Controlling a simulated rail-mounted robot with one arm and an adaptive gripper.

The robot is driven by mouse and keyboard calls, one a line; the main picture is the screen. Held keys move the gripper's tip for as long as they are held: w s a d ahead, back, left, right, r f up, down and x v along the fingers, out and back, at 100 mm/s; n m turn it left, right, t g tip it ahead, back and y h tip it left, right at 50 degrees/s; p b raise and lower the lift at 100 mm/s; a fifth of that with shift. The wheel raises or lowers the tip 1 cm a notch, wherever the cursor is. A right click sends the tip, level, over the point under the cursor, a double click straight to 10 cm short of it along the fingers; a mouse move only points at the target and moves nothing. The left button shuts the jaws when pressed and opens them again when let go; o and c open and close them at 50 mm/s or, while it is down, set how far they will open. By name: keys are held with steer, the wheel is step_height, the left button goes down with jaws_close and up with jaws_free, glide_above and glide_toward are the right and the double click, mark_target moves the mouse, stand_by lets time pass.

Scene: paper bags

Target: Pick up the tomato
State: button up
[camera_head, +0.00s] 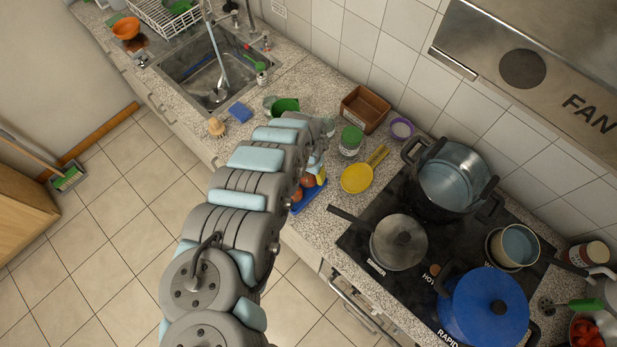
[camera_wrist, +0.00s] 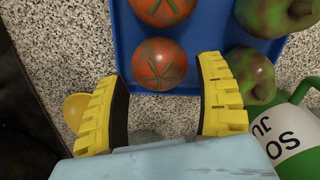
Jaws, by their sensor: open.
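In the wrist view, a red tomato with a green star-shaped top (camera_wrist: 159,63) sits at the near edge of a blue tray (camera_wrist: 122,45). A second red tomato (camera_wrist: 160,10) lies beyond it, cut by the top edge. My gripper (camera_wrist: 162,72) has its yellow fingers apart, one toward each side of the nearer tomato. Nothing is held, and I cannot tell whether the fingers touch it. In the head view, the tomatoes (camera_head: 306,181) and the blue tray (camera_head: 310,198) show partly behind my arm, which hides most of the gripper.
Green-brown round produce (camera_wrist: 249,72) fills the tray's right side. A yellow item (camera_wrist: 75,108) is partly behind the left finger. The stove with a lidded pan (camera_head: 398,241) lies right of the tray.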

steer(key=shift+d+f, duration=0.1)
steer(key=shift+f, duration=0.75)
steer(key=shift+s+f, duration=0.1)
steer(key=shift+f, duration=0.45)
steer(key=c, duration=0.9)
steer(key=shift+r, duration=0.1)
